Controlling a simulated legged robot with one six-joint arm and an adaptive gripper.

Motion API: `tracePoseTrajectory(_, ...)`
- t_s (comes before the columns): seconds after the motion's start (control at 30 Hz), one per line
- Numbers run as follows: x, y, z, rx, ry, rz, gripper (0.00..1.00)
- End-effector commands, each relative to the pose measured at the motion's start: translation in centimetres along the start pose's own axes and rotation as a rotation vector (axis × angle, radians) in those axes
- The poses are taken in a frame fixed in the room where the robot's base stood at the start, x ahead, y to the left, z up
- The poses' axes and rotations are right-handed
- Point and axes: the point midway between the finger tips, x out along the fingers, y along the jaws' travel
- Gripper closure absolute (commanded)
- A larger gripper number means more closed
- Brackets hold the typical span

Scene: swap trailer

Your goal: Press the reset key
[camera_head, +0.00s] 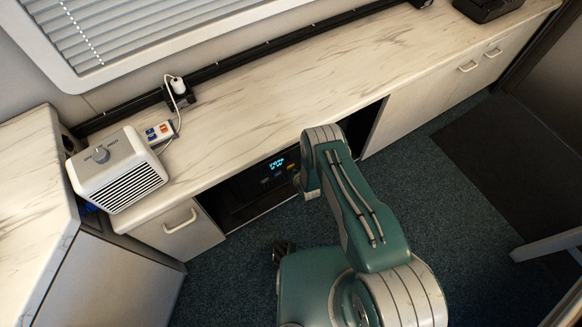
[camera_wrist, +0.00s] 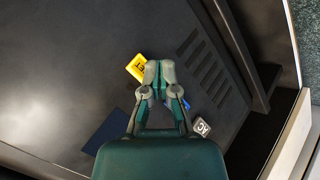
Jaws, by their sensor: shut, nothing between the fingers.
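A dark unit (camera_head: 238,198) sits in the opening under the counter, with a lit cyan display (camera_head: 277,163) and small keys. In the wrist view its panel has a yellow key (camera_wrist: 136,67) with a dark mark, a grey key (camera_wrist: 202,126) with a white mark, and a blue key (camera_wrist: 186,103) mostly hidden behind my gripper. I cannot tell from the marks which key is the reset key. My gripper (camera_wrist: 159,68) is shut and empty, its tips overlapping the yellow key's right edge in the picture. Contact cannot be told. In the head view my arm hides the gripper.
The marble-look counter (camera_head: 300,100) runs above the unit. A slotted vent (camera_wrist: 203,65) lies right of the keys. The dark blue floor (camera_head: 450,200) is open at right.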

Motion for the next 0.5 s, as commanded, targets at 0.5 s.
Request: tracePoseTrajectory(0.5,-2.9,-2.1,2.1,0.001,-0.001,-0.002,1.00)
